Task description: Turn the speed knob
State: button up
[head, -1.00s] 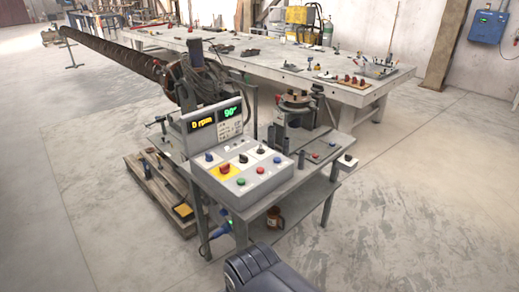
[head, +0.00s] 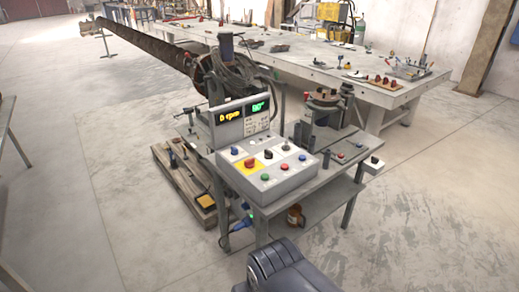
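The control box (head: 272,186) stands on the near end of a grey metal bench. Its sloped face holds several knobs and buttons. A black knob (head: 268,154) and another black knob (head: 285,146) sit on white plates in the upper row; I cannot read which is the speed knob. A blue knob (head: 234,150) and a red button on a yellow plate (head: 249,163) are to their left. Green, red and blue buttons line the front. The display (head: 243,117) behind shows 0 rpm in yellow and 90° in green. My gripper is not in view; a dark part of mine shows at the bottom.
The bench (head: 335,189) carries a clamp stand to the right. A long auger (head: 150,38) runs to the back left. A large work table (head: 330,72) stands behind, a pallet (head: 183,187) left. The floor in front and right is open.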

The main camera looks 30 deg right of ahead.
aim_at(285, 148)
jog(key=i+l, duration=0.4)
jog(key=l, duration=0.2)
jog(key=i+l, duration=0.4)
jog(key=l, duration=0.15)
jog(key=i+l, duration=0.4)
jog(key=l, duration=0.2)
